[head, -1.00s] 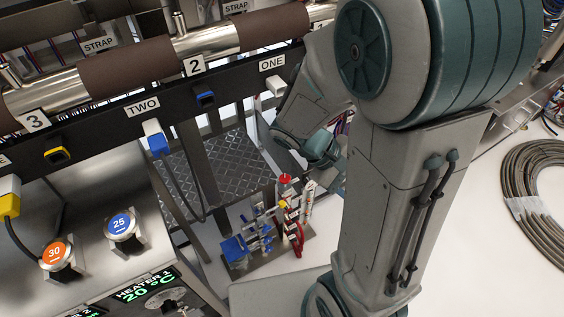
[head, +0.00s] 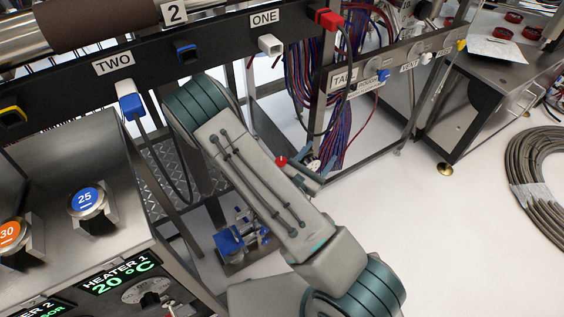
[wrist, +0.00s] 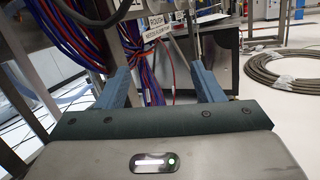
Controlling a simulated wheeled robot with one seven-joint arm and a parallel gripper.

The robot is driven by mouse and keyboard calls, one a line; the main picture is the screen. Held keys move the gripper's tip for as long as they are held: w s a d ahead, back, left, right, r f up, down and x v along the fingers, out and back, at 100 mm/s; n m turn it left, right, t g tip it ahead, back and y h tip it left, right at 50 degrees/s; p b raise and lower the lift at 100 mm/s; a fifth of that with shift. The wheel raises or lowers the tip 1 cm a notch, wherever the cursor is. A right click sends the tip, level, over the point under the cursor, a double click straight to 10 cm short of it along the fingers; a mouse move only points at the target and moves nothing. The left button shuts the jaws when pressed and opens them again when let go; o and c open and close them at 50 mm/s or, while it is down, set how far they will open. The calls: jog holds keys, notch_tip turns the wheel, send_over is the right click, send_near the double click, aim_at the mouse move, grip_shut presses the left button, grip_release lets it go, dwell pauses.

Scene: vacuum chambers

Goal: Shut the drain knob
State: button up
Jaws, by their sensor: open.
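No knob with a readable drain label shows in either view. A low manifold (head: 229,241) with blue handles stands on the floor in the head view, partly hidden behind my arm. A red knob (head: 281,161) shows just beyond my arm; I cannot tell whether it is the drain knob. My gripper (wrist: 161,84) is open in the wrist view, its two blue-grey fingers apart with nothing between them. It faces a cable bundle and a labelled panel.
Red and blue cable bundles (head: 300,82) hang beside the frame legs. A heater cabinet (head: 150,215) stands at left. A steel cabinet (head: 495,85) and coiled hose (head: 540,180) are at right. White floor (head: 440,240) is clear between them.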

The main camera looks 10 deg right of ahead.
jog(key=a+f+n+t+y+b, duration=0.35)
jog(key=a+f+n+y, duration=0.65)
jog(key=f, duration=0.4)
jog(key=shift+m+t+y, duration=0.45)
jog(key=shift+m+y, duration=0.05)
jog(key=shift+y, duration=0.2)
jog(key=w, duration=0.4)
jog(key=w+d, duration=0.1)
jog(key=w, duration=0.3)
jog(key=w+d+b, duration=0.1)
jog(key=w, duration=0.4)
jog(key=shift+d, duration=0.2)
jog(key=c, duration=1)
